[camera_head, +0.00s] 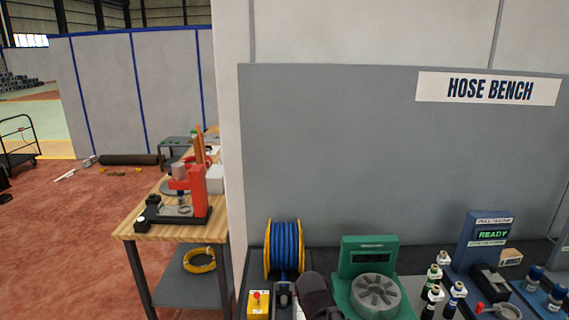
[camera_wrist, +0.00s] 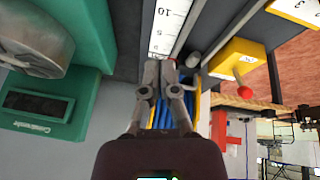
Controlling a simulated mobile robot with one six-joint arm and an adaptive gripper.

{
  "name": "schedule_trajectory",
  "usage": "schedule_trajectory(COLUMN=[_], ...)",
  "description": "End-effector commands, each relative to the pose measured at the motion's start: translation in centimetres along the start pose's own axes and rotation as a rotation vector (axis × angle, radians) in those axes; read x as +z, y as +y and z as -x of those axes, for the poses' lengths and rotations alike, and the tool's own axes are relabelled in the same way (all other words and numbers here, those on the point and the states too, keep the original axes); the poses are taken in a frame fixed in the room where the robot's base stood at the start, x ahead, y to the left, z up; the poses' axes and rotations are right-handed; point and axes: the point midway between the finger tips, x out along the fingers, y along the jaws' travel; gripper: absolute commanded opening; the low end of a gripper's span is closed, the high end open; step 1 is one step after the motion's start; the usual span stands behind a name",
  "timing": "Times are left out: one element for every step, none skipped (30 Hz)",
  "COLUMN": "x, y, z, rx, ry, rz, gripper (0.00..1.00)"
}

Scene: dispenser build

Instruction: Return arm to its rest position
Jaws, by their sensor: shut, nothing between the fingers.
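My gripper (camera_wrist: 161,66) is shut and empty in the wrist view, its two fingertips together. It is over the bench, in front of the blue hose reel (camera_wrist: 177,114), which it partly hides. A white measuring scale (camera_wrist: 167,27) lies just beyond the fingertips in the picture. In the head view, a dark part of my arm shows at the bottom centre, between the reel (camera_head: 285,250) and a green machine (camera_head: 366,259). My gripper's fingers cannot be made out there.
The green machine also fills the left of the wrist view (camera_wrist: 85,115). A yellow box with a red button (camera_head: 259,303) stands front left. A blue READY unit (camera_head: 480,229) and several bottles (camera_head: 436,283) stand right. A wooden table (camera_head: 133,226) with a red press is farther left.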

Motion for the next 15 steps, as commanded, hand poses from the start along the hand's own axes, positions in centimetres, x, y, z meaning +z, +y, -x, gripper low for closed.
schedule_trajectory(x=[1.2, 1.9, 2.8, 3.5, 4.1, 5.0, 5.6, 6.2, 6.9, 7.4, 7.9, 8.4, 8.8, 9.1, 9.4], y=[1.3, 1.9, 2.7, 3.3, 3.8, 4.5, 4.9, 5.3, 5.8, 6.1, 6.4, 6.8, 7.0, 7.1, 7.2], z=[-0.1, -0.1, -0.1, -0.1, -0.1, 0.0, 0.1, 0.1, 0.3, 0.4, 0.5, 0.6, 0.7, 0.8, 0.9], rx=[-0.005, -0.01, -0.017, -0.024, -0.03, -0.039, -0.047, -0.054, -0.063, -0.071, -0.077, -0.084, -0.09, -0.095, -0.101], ry=[-0.047, -0.077, -0.116, -0.144, -0.172, -0.209, -0.235, -0.259, -0.29, -0.311, -0.33, -0.352, -0.367, -0.378, -0.393], rz=[-0.032, -0.049, -0.071, -0.089, -0.105, -0.126, -0.141, -0.155, -0.172, -0.184, -0.195, -0.207, -0.215, -0.221, -0.227], gripper=[0.0, 0.0, 0.0, 0.0, 0.0, 0.0, 0.0, 0.0, 0.0, 0.0, 0.0, 0.0, 0.0, 0.0, 0.0])
